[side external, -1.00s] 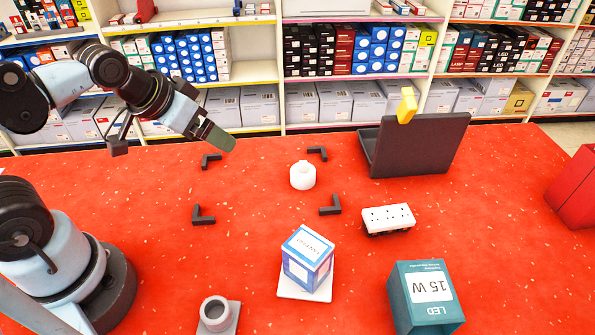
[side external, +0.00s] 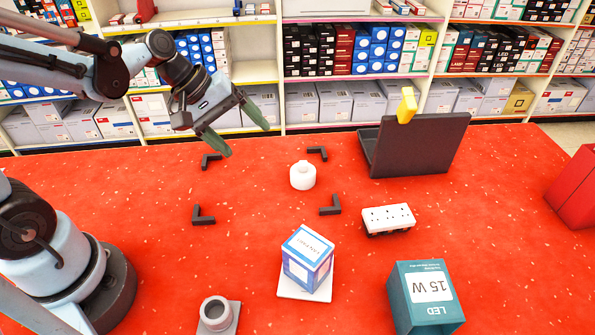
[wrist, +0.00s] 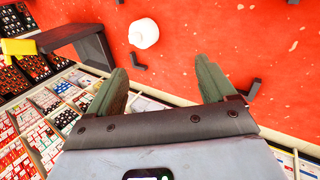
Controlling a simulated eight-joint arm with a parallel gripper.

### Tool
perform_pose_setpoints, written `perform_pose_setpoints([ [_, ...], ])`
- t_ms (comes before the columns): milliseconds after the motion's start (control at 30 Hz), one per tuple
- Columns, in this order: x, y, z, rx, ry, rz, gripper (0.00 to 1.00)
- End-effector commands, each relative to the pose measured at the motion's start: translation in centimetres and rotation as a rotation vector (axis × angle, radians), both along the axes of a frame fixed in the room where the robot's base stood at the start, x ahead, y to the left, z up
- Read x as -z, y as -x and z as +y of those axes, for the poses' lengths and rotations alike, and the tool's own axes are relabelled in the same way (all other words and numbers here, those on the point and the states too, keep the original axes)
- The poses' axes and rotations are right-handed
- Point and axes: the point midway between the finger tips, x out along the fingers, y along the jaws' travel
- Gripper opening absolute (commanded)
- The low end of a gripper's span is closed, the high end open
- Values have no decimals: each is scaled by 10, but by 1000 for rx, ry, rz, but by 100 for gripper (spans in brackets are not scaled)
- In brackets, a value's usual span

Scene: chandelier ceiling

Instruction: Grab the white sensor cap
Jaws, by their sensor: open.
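The white sensor cap (side external: 303,175) stands on the red table, near the middle of the side view, between dark corner brackets. It is a short round body with a narrower top. It also shows in the wrist view (wrist: 144,33), beyond my fingertips. My gripper (side external: 249,133) is open and empty, with two green fingers spread apart. It is above the table's far edge, up and to the left of the cap in the side view, and clear of it. In the wrist view the fingers of my gripper (wrist: 162,70) point toward the table, with the cap ahead between them.
Dark corner brackets (side external: 331,205) lie around the cap. A dark stand (side external: 425,145) with a yellow item (side external: 407,105) is at the back right. A white socket strip (side external: 388,218), blue box (side external: 308,258) and teal LED box (side external: 424,295) stand nearer. Shelves line the back.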

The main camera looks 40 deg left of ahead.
Motion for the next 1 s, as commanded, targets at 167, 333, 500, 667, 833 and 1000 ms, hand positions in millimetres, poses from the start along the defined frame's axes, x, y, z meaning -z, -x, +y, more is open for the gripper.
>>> perform_pose_setpoints([
  [167,15,-23,-1,-193,269,148,84],
  [333,30,-40,0,-347,518,305,84],
  [500,47,-49,5,-467,751,470,84],
  [667,60,-50,11,-533,915,603,84],
  [833,67,-48,14,-560,1002,682,84],
  [1000,74,-51,1,-563,1017,701,84],
])
